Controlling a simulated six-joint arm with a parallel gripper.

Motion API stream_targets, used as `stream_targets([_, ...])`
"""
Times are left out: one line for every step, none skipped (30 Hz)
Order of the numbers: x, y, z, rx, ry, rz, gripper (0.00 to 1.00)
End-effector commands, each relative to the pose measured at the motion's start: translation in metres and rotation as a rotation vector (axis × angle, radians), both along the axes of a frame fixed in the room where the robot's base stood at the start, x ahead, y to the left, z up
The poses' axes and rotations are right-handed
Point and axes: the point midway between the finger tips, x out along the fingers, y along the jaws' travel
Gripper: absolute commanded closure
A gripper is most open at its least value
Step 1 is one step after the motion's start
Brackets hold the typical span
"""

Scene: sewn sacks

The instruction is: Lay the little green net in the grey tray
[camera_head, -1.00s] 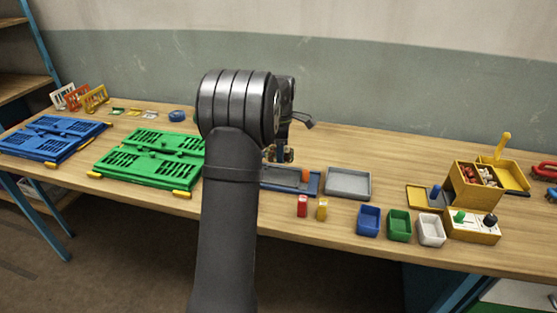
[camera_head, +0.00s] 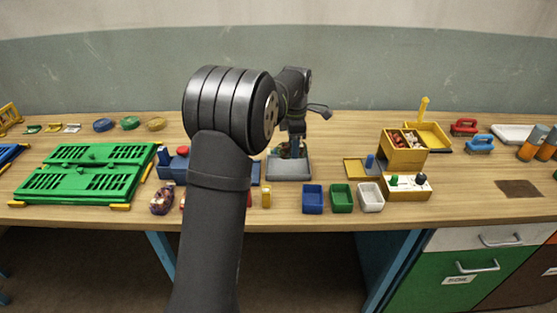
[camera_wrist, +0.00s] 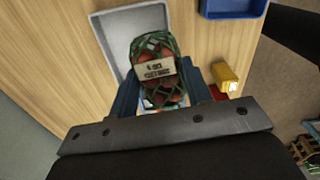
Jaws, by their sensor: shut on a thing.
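The little green net (camera_wrist: 160,45), with red contents and a pale printed label, is held between the blue fingers of my gripper (camera_wrist: 158,92) in the wrist view. My gripper (camera_head: 290,150) is shut on it. In the head view my gripper is at the grey tray (camera_head: 290,174), and only a bit of green shows below it. In the wrist view the net overlaps part of the grey tray (camera_wrist: 103,28), whose left and upper rim show. I cannot tell if the net touches the tray floor.
A yellow block (camera_head: 266,198) stands in front of the tray. Blue (camera_head: 313,199), green (camera_head: 341,198) and white (camera_head: 370,197) bins stand to the right. A dark red patterned sack (camera_head: 162,200) lies at the left front. My arm hides part of the table.

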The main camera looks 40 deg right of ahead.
Motion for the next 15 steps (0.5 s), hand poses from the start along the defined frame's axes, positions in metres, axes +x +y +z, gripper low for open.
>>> stream_targets([-0.02, -0.009, 0.005, -0.001, 0.001, -0.025, 0.85])
stream_targets([-0.03, -0.013, 0.007, 0.001, 0.001, -0.036, 0.85])
stream_targets([-0.043, -0.017, 0.01, 0.001, 0.002, -0.05, 0.85])
stream_targets([-0.052, -0.02, 0.012, 0.001, 0.002, -0.059, 0.85])
stream_targets([-0.06, -0.023, 0.014, 0.002, 0.002, -0.067, 0.85])
stream_targets([-0.07, -0.026, 0.016, 0.002, 0.002, -0.077, 0.85])
stream_targets([-0.076, -0.028, 0.018, 0.002, 0.002, -0.083, 0.85])
stream_targets([-0.081, -0.029, 0.019, 0.002, 0.003, -0.088, 0.85])
stream_targets([-0.085, -0.031, 0.019, 0.002, 0.003, -0.094, 0.85])
stream_targets([-0.087, -0.031, 0.019, 0.003, 0.004, -0.097, 0.85])
stream_targets([-0.087, -0.032, 0.018, 0.004, 0.003, -0.098, 0.85])
stream_targets([-0.084, -0.032, 0.016, 0.004, 0.004, -0.098, 0.85])
stream_targets([-0.08, -0.032, 0.013, 0.005, 0.005, -0.098, 0.85])
stream_targets([-0.074, -0.032, 0.009, 0.006, 0.005, -0.097, 0.85])
stream_targets([-0.065, -0.031, 0.004, 0.007, 0.006, -0.096, 0.85])
